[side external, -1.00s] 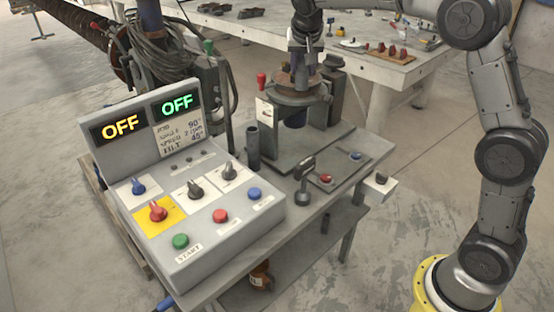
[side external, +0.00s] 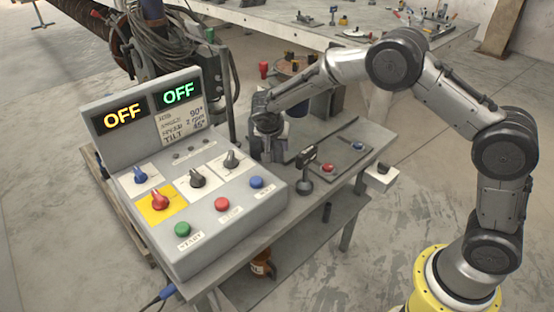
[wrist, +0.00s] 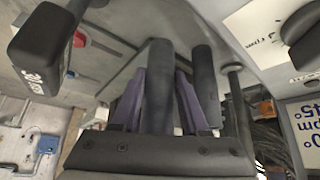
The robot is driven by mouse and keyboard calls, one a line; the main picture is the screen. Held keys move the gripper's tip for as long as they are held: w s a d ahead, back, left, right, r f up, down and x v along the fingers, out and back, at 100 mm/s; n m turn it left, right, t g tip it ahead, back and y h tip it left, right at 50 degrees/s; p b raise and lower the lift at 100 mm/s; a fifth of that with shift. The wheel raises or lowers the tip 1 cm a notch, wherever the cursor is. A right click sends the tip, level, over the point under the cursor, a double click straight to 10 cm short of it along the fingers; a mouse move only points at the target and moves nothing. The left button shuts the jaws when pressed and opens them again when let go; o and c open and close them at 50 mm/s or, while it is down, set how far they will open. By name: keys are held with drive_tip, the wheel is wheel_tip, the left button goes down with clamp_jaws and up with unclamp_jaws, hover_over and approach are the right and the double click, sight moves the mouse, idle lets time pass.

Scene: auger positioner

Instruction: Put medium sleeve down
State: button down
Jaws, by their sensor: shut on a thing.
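My gripper (side external: 268,128) is low over the small workbench, just right of the control box. In the wrist view, its purple-grey fingers (wrist: 162,105) are shut on a dark grey tube, which I take for the medium sleeve (wrist: 158,75). The sleeve points away from the palm between the fingers. Its far end is close to the bench surface; I cannot tell whether it touches. A second dark tube (wrist: 205,75) is just right of the right finger, and a thinner one (wrist: 235,100) is farther right. In the side view, my gripper and wrist mostly hide the sleeve.
The control box (side external: 205,215) with knobs and buttons is close to the left of my gripper. The positioner table (side external: 297,66) is behind.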

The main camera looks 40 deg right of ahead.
sight(276, 157)
drive_tip(key=shift+f, duration=2.45)
drive_tip(key=shift+c, duration=2.1)
unclamp_jaws()
drive_tip(key=shift+f, duration=0.2)
